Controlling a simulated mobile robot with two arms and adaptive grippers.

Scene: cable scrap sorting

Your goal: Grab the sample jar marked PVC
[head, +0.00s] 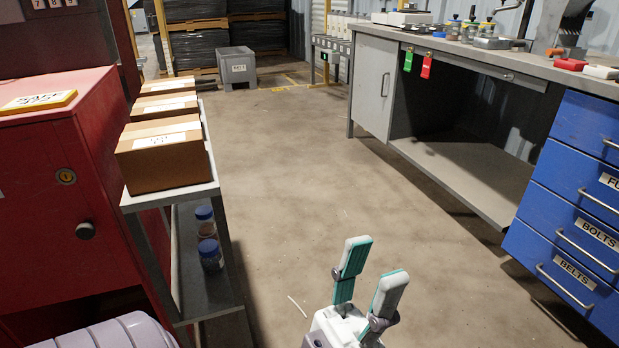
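Two small clear jars with blue lids stand on the lower shelf of the rack at left, the rear jar (205,222) behind the front jar (210,258). Both seem to hold reddish-brown contents. No PVC marking can be read on either. Several more small jars (470,30) stand on the workbench at the back right, too small to read.
The rack (205,190) carries several cardboard boxes (165,160) on top, over the jars. A red cabinet (60,200) stands left. Blue drawers (570,190) and the workbench (400,38) line the right. The floor (310,170) between is mostly clear. A grey bin (237,68) stands behind.

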